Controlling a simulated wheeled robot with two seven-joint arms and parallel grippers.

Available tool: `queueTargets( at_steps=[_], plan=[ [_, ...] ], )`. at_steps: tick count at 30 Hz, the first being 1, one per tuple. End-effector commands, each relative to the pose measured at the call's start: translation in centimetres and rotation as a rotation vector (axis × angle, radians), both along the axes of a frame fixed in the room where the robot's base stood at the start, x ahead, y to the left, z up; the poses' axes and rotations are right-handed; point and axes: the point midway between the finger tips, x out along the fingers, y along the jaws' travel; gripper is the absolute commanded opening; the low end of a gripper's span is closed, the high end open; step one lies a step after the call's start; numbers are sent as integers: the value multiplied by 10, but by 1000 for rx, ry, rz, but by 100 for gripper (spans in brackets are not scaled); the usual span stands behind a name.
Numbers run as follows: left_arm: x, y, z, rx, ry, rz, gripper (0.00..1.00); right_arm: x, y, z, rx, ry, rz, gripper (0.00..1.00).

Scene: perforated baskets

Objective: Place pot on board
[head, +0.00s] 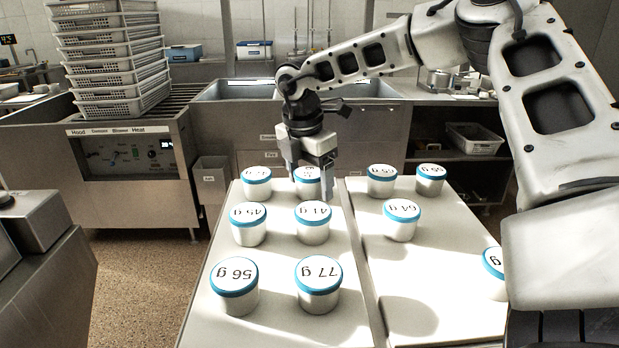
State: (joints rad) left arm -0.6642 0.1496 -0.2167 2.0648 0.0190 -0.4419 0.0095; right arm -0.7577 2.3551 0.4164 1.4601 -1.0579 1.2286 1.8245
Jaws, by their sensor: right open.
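Several white pots with blue-rimmed lids and printed gram labels stand upright on two pale boards. The left board (275,275) holds pots in two columns, among them the 56 g pot (236,290), the 77 g pot (319,288), the 45 g pot (249,226) and the 41 g pot (313,224). The right board (430,260) holds the 64 g pot (402,222), two pots at its far end (381,181) and one partly hidden by my right arm. My right gripper (311,178) is open, its fingers at the far pot (308,190) of the left board's right column. My left gripper is out of view.
A stack of white perforated baskets (110,60) stands on a steel machine (130,155) at the back left. A steel sink (240,90) lies behind the boards. A perforated basket (474,140) sits on a shelf at the right.

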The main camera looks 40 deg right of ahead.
Motion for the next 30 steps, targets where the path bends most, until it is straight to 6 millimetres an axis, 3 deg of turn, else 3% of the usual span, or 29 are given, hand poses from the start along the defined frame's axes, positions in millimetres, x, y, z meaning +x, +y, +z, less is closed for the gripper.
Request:
queueTargets(
  at_steps=[5,15,21,30],
  plan=[
    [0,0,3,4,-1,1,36,1,1,9,-1,-2,0,74],
    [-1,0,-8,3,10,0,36,1,9,79,-3,-6,-1,74],
    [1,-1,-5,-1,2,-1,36,0,13,111,-2,-1,-1,74],
    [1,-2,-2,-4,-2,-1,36,0,15,122,0,1,0,74]
  ],
)
